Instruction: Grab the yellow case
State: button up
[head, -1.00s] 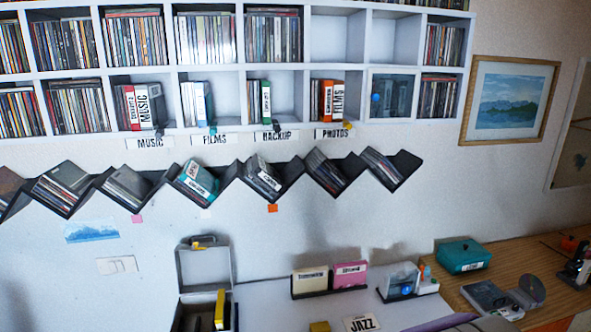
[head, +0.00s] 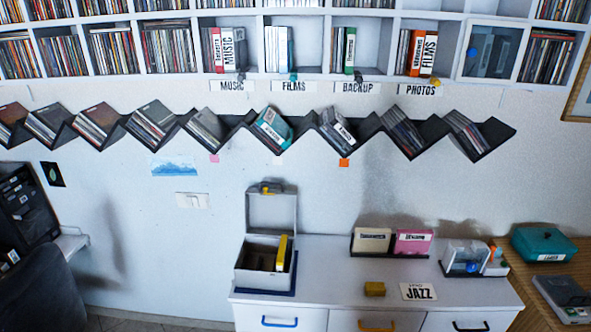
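A thin yellow case (head: 282,253) stands upright in the open grey box (head: 262,282), at its right side, beside darker contents. The box stands on the left part of the white cabinet top with its lid (head: 270,212) raised. A small yellow block (head: 375,289) lies separately on the cabinet top, right of the box. My gripper is not in view.
The white cabinet (head: 310,318) has drawers with coloured handles. A rack with cream and pink cases (head: 413,242) and a JAZZ card (head: 418,292) are on it. Zigzag shelves (head: 300,150) hang above. A dark chair (head: 40,300) is at lower left.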

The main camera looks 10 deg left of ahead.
aim_at(282, 262)
jog(key=i+l+u, duration=0.15)
jog(key=u, duration=0.3)
jog(key=i+l+u, duration=0.1)
jog(key=l+u, duration=0.35)
jog(key=i+l+u, duration=0.1)
jog(key=u, duration=0.35)
jog(key=i+j+z, duration=0.1)
jog(key=z, duration=0.25)
jog(key=j+z, duration=0.1)
jog(key=z, duration=0.25)
jog(key=i+j+z, duration=0.1)
jog(key=z, duration=0.25)
jog(key=j+z, duration=0.3)
jog(key=j, duration=1)
jog(key=j+z, duration=0.3)
jog(key=j, duration=1.75)
